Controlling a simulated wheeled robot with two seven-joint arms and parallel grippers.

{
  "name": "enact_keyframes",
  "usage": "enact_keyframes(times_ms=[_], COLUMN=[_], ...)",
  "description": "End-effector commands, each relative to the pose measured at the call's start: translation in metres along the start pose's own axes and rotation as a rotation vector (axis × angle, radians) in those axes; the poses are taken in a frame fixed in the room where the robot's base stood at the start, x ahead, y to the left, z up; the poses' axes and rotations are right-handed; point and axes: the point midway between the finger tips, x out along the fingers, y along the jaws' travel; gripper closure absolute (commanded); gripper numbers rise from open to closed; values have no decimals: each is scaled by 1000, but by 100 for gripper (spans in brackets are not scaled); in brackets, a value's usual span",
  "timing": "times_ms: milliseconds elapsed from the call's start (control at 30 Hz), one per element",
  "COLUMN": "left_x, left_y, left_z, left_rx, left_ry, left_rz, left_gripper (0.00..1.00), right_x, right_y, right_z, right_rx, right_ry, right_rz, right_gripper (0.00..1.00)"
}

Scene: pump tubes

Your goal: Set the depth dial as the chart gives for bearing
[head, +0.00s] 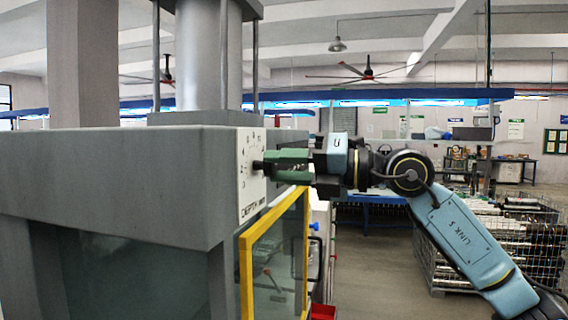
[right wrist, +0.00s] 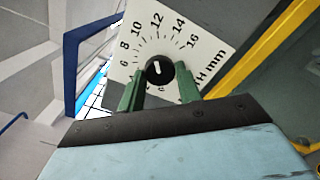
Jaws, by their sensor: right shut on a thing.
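The depth dial is a black knob (right wrist: 159,70) on a white scale plate (right wrist: 195,63) in the right wrist view. The plate has numbers from about 6 to 16 and lettering ending in "H mm". The knob's white mark points up, roughly toward 12; I cannot read it exactly. In the head view the plate (head: 251,187), marked "DEPTH", is on the right end of a grey machine. My right gripper (head: 270,163) reaches it from the right, its green fingers shut on the knob. My left gripper is not in view. I see no readable chart.
The grey machine housing (head: 110,180) fills the left of the head view. A yellow-framed clear guard (head: 246,268) stands just below and right of the dial plate. Wire baskets of metal parts (head: 500,232) stand at the right. Open floor (head: 375,265) lies between.

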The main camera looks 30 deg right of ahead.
Motion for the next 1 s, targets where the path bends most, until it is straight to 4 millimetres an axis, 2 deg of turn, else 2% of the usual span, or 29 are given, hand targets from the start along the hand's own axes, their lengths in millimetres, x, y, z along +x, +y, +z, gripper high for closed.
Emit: enact_keyframes(times_ms=[500,800,1000], left_x=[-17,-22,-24], left_y=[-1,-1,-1], left_z=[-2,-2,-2], left_rx=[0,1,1], left_ry=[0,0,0], left_rz=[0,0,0], left_gripper=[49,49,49], right_x=[0,0,0], right_y=[1,2,1], right_z=[1,1,1], right_rx=[461,626,676], right_ry=[0,0,0], right_rz=[-2,-1,0], right_gripper=[89,89,89])
